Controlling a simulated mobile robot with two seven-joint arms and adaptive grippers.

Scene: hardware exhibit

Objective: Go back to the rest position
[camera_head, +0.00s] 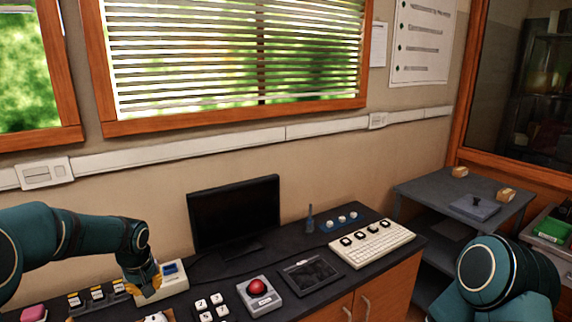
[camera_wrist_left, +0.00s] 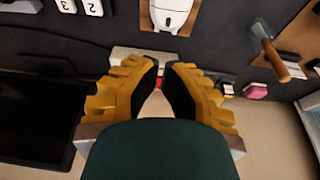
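My left gripper (camera_head: 145,280), with yellow fingers, is low over the left part of the dark desk (camera_head: 228,288), close to a pale box with a small blue display (camera_head: 171,272). The left wrist view shows its two fingers (camera_wrist_left: 163,68) apart, with a gap between the dark pads. A red and white patch shows in and near that gap; I cannot tell what it belongs to. I see nothing clearly held. My right arm (camera_head: 500,280) comes in at the lower right; its gripper is out of the frame.
A black monitor (camera_head: 234,213) stands behind the desk's middle. A red button box (camera_head: 260,298), number tiles (camera_head: 209,304) and a white keyboard (camera_head: 371,246) lie on the desk. A grey shelf unit (camera_head: 410,190) stands at right. The left wrist view shows a white rounded device (camera_wrist_left: 172,14).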

